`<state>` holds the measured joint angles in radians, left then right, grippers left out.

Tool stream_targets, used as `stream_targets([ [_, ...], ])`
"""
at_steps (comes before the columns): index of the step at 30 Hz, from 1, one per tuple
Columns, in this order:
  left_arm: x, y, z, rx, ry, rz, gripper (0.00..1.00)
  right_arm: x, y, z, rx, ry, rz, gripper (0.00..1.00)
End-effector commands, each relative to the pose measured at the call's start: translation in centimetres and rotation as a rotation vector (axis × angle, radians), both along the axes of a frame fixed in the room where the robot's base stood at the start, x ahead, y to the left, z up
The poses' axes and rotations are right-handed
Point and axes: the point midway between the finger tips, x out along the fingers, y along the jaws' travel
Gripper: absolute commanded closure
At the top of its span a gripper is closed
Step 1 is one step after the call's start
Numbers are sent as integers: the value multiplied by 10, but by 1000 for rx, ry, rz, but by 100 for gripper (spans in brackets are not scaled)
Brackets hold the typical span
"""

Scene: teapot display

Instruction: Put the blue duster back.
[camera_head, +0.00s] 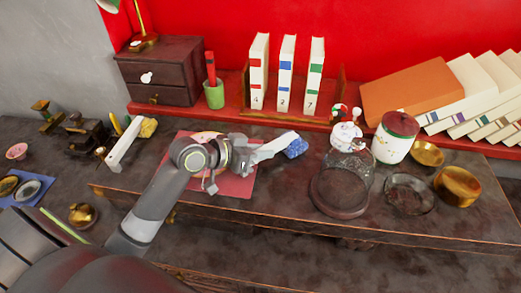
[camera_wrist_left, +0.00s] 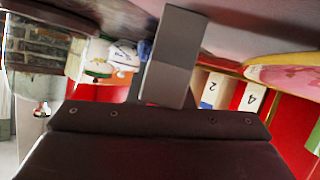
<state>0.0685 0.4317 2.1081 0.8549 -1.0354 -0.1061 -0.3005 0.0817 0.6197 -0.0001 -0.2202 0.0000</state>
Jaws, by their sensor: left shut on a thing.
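The blue duster's blue head (camera_head: 295,148) shows in the head view at the tip of my left gripper (camera_head: 287,143), above the table at the middle. My left gripper is shut on the duster; the arm and fingers hide how much of its handle is inside the grip. In the left wrist view a grey finger (camera_wrist_left: 175,60) fills the upper middle, with a small blue patch (camera_wrist_left: 145,50) beside it, probably the duster. My right gripper is not in view.
A glass dome on a dark round base (camera_head: 340,198) stands right of the gripper. Upright books (camera_head: 286,75) stand behind. A pink mat (camera_head: 240,187) lies under the arm.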

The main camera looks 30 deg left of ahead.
Motion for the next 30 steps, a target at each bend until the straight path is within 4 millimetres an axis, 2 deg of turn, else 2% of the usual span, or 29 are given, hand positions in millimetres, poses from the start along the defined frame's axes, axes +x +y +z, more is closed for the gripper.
stream_targets([
  [2, 0, 0, -2, -1, 0, 1, 100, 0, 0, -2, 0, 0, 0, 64],
  [3, 0, 0, -2, 0, -1, 0, 78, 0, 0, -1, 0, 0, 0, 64],
  [9, 0, 0, -2, 0, 0, 0, 55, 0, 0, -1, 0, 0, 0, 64],
  [20, -4, 3, 0, 3, 0, 1, 55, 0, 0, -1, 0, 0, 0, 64],
  [30, -36, 26, 18, 7, 0, 1, 55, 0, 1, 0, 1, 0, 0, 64],
])
